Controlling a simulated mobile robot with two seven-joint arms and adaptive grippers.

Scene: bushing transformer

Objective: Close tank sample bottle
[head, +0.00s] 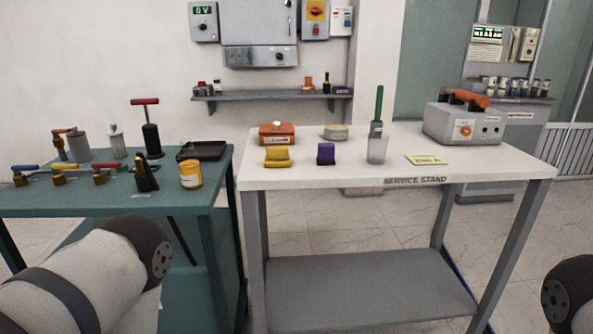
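I cannot tell for sure which item is the tank sample bottle. A yellow jar (190,175) with a pale label stands upright at the right front of the teal table; I cannot make out whether its top is closed. Several small jars (513,86) stand on the back right counter. Parts of my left arm and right arm show at the lower corners. Neither gripper is in view.
The teal table (213,192) holds valves, a red-handled pump (151,130) and a black tray (203,150). The service stand (320,178) holds an orange box (277,133), yellow and purple blocks, and a grey device (463,124). A narrow gap separates the tables.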

